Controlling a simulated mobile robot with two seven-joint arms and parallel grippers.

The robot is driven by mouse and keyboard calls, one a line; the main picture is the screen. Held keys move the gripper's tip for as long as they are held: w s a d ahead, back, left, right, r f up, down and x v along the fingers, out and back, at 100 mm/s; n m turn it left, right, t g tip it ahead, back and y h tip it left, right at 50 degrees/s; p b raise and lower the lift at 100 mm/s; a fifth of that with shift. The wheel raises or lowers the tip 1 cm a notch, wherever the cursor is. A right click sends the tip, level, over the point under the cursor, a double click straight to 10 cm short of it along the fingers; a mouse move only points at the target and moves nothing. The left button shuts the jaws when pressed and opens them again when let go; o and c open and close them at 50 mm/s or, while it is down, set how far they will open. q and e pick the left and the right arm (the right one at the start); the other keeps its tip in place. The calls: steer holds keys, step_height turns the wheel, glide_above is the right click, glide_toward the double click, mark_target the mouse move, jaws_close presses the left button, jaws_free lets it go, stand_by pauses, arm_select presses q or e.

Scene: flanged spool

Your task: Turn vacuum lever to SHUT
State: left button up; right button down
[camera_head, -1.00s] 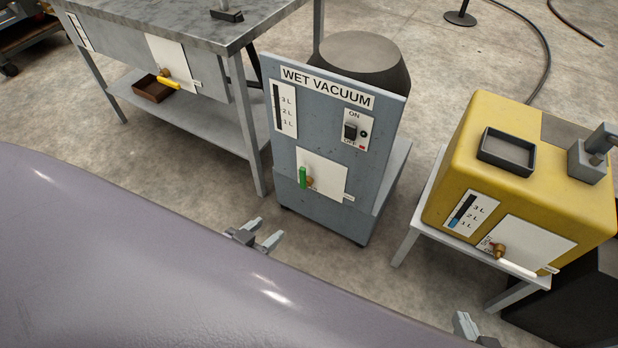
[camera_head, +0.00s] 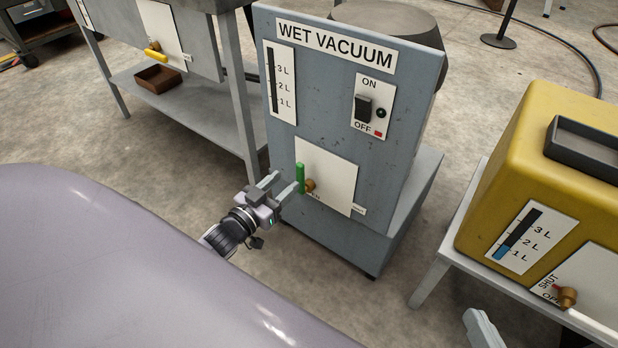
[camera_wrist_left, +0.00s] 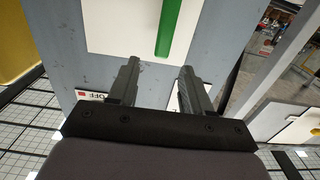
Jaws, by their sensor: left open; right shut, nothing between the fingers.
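The wet vacuum's lever (camera_head: 300,179) is a green handle on a brown pivot, mounted on a white plate (camera_head: 334,184). It stands upright in the head view. A small label sits at the plate's lower right, and another partly hidden one ends in "EN". My left gripper (camera_head: 287,180) is open just left of the lever, its fingers pointing at the panel. In the left wrist view the green lever (camera_wrist_left: 170,28) lies beyond the open fingertips (camera_wrist_left: 159,66), with nothing between the fingers. My right gripper (camera_head: 482,328) is partly in view at the bottom right, away from the vacuum.
The vacuum cabinet (camera_head: 350,235) carries a level gauge and an ON/OFF switch (camera_head: 364,107). A yellow tank (camera_head: 550,150) with its own lever stands right on a light stand. A grey workbench (camera_head: 190,125) with a yellow lever (camera_head: 156,54) stands left. Floor shows between them.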

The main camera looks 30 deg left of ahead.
mark_target(298, 169)
arm_select(q)
steer(key=w, duration=0.2)
steer(key=w+b, duration=0.1)
steer(key=w, duration=0.1)
steer(key=w+b, duration=0.1)
steer(key=w, duration=0.1)
steer(key=shift+f, duration=0.3)
steer(key=shift+w+d+r+b, duration=0.15)
steer(key=shift+w+b, duration=0.4)
steer(key=shift+w, duration=0.4)
arm_select(e)
steer(key=shift+d+f+n+t, duration=0.25)
steer(key=shift+d+n+t, duration=0.25)
steer(key=shift+d+t, duration=0.25)
arm_select(q)
jaws_close()
